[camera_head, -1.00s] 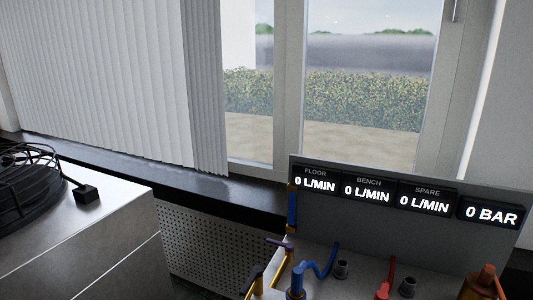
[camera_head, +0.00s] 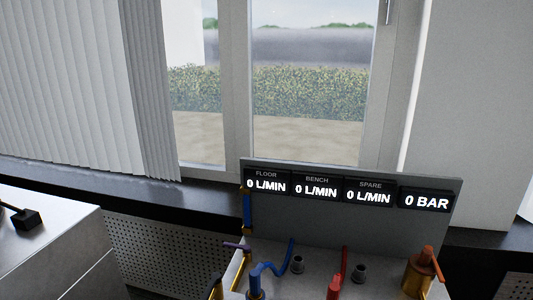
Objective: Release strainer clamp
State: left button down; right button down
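No gripper of mine shows in the head view. The strainer clamp cannot be made out for certain. A fluid rig with a grey back panel (camera_head: 340,222) stands at the lower right, cut off by the bottom edge. On it are a blue-handled fitting (camera_head: 255,280), a red-handled fitting (camera_head: 334,288) and a brass fitting with an orange top (camera_head: 421,272). Two small dark grey ports (camera_head: 297,264) stand between them. A purple lever (camera_head: 237,246) sits at the rig's left edge. The displays (camera_head: 317,187) read 0 L/MIN for floor, bench and spare, and 0 BAR.
A light grey cabinet (camera_head: 50,235) with a black plug (camera_head: 24,218) on top stands at the left. A dark window sill (camera_head: 150,185) and a perforated radiator (camera_head: 150,250) run behind. White blinds (camera_head: 70,80) hang by the window.

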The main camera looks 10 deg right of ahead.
aim_at(441, 279)
jog(key=z, duration=1.5)
